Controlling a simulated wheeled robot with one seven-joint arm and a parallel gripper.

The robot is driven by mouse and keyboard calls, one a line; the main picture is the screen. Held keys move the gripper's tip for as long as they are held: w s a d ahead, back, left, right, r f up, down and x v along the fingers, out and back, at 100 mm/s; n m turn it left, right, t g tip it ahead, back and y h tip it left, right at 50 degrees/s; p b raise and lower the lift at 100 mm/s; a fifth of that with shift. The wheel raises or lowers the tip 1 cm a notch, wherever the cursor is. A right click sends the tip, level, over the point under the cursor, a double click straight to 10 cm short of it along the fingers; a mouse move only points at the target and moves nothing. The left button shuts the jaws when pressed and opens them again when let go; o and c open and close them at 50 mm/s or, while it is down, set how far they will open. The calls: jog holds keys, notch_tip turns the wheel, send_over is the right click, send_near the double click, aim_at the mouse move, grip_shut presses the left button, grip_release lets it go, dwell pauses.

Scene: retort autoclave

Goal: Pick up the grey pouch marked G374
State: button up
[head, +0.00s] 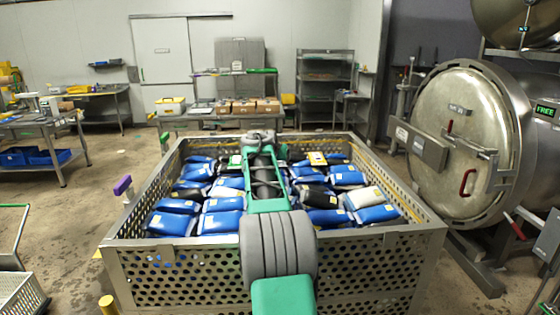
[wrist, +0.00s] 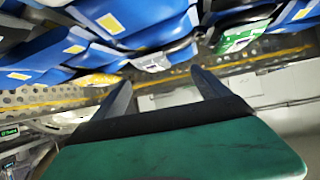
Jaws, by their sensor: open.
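Many pouches lie in the perforated metal crate (head: 140,270), most of them blue. A pale grey-white pouch (head: 364,197) lies on the right side among blue ones. No mark G374 can be read on any pouch, so I cannot tell which one bears it. My arm reaches over the middle of the crate in the head view and hides the pouches beneath it. My gripper (wrist: 160,82) is open in the wrist view, with nothing seen between its two dark fingers. Blue pouches with yellow labels (wrist: 110,23) are close by at the top of that view.
Black pouches (head: 322,198) lie among the blue. The crate's raised walls surround the load. A round-doored autoclave (head: 463,140) stands close on the right. A bench with cardboard boxes (head: 245,106) is behind, a table (head: 40,122) at left. Floor at left is partly clear.

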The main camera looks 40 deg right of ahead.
jog(key=d, duration=0.1)
jog(key=w+d+f+p, duration=0.1)
jog(key=d+p, duration=0.1)
jog(key=shift+w+d+f, duration=0.3)
jog(key=shift+f, duration=0.1)
jog(key=p+x, duration=0.3)
jog(key=shift+w+d+f, duration=0.1)
jog(key=shift+w+d, duration=0.1)
jog(key=shift+d, duration=0.05)
jog(key=shift+w+d+f, duration=0.15)
jog(key=shift+f, duration=0.15)
jog(key=shift+c, duration=0.2)
jog(key=c, duration=1.6)
jog(key=shift+r, duration=0.1)
